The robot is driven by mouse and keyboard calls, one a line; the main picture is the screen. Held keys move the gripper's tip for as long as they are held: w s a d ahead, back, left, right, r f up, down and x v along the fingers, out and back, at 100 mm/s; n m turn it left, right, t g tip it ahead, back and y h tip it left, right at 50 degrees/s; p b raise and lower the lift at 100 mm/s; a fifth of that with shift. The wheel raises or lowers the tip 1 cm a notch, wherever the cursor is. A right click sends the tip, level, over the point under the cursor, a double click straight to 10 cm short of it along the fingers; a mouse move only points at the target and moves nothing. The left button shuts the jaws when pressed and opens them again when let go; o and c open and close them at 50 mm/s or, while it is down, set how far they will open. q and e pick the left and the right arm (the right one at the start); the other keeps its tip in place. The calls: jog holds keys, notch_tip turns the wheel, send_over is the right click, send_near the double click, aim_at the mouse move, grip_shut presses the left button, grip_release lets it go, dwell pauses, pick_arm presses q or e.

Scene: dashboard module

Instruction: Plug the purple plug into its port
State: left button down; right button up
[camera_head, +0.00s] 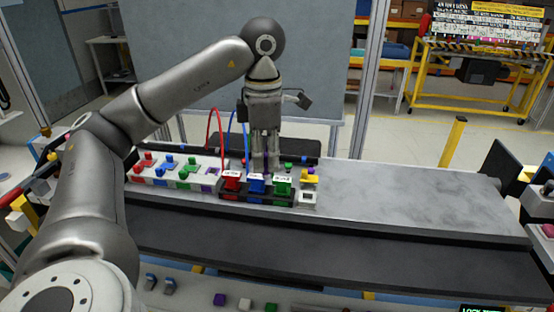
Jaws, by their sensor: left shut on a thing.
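I cannot tell whether the plug touches anything below. A small purple part (210,170) shows on the white board at left; I cannot tell whether it is the port. My right gripper is not in view.
The grey table top (430,205) is clear at right.

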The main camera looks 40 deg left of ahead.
pick_arm(q)
jog(key=a, duration=0.6)
jog(key=a+p, duration=0.1)
jog(key=a, duration=0.2)
jog(key=shift+s+a, duration=0.15)
jog(key=shift+s, duration=0.1)
jog(key=a, duration=0.3)
jog(key=shift+s+a+p, duration=0.1)
jog(key=shift+a+p, duration=0.1)
jog(key=shift+p, duration=0.2)
jog(key=a+p, duration=0.2)
jog(key=a, duration=0.4)
jog(key=shift+s, duration=0.15)
jog(key=shift+f, duration=0.1)
jog(key=shift+f+b, duration=1.8)
jog(key=shift+f, duration=1.05)
jog(key=shift+d+p, duration=0.1)
jog(key=shift+p, duration=0.8)
jog(key=shift+f+b, duration=0.75)
jog(key=shift+f, duration=0.65)
